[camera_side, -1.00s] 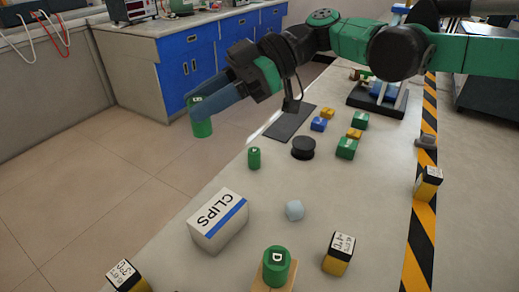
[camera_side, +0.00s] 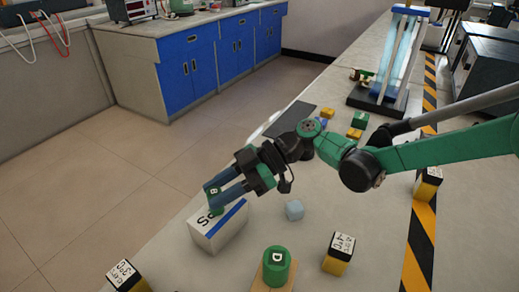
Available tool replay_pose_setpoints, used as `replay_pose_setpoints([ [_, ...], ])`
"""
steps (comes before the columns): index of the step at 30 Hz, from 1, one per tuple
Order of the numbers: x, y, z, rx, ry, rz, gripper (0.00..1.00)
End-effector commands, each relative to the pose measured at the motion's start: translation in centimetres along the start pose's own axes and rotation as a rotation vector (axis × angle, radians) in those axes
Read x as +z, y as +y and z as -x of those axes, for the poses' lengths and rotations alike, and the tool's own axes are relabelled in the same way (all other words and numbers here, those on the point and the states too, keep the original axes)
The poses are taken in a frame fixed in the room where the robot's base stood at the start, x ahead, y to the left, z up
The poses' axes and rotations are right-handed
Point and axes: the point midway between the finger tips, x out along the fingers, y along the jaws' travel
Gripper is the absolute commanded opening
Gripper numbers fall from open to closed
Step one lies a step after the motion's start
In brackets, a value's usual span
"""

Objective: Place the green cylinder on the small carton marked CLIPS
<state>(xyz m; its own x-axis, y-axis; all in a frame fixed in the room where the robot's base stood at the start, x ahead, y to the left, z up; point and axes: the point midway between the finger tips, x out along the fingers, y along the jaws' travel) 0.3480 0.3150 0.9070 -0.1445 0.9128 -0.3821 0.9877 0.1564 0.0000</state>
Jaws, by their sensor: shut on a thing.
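The white CLIPS carton (camera_side: 224,232) with a blue stripe stands on the bench at the front left. Part of its lettering is covered. My gripper (camera_side: 219,194) is over the carton's top and shut on a green cylinder (camera_side: 216,210) marked B. The cylinder is upright, and its lower end is at the carton's top in the picture. I cannot tell whether it touches the carton or hangs just above it.
A larger green cylinder marked D (camera_side: 277,266) stands on a wooden block. A pale blue ball-like piece (camera_side: 294,210) lies right of the carton. Black-and-yellow labelled blocks (camera_side: 339,254) stand nearby. Striped tape (camera_side: 420,245) runs along the right.

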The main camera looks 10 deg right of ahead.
Motion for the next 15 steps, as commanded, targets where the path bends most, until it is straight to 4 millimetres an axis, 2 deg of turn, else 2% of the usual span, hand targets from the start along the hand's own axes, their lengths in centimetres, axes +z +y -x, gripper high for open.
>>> replay_pose_setpoints([
  [6,0.22,0.01,-0.1,0.0,0.0,0.0,0.0],
  [7,0.26,0.02,-0.11,0.0,0.0,0.0,0.34],
  [10,0.22,0.01,-0.1,0.0,0.0,0.0,0.62],
  [15,0.21,0.01,-0.09,0.0,0.0,0.0,0.63],
])
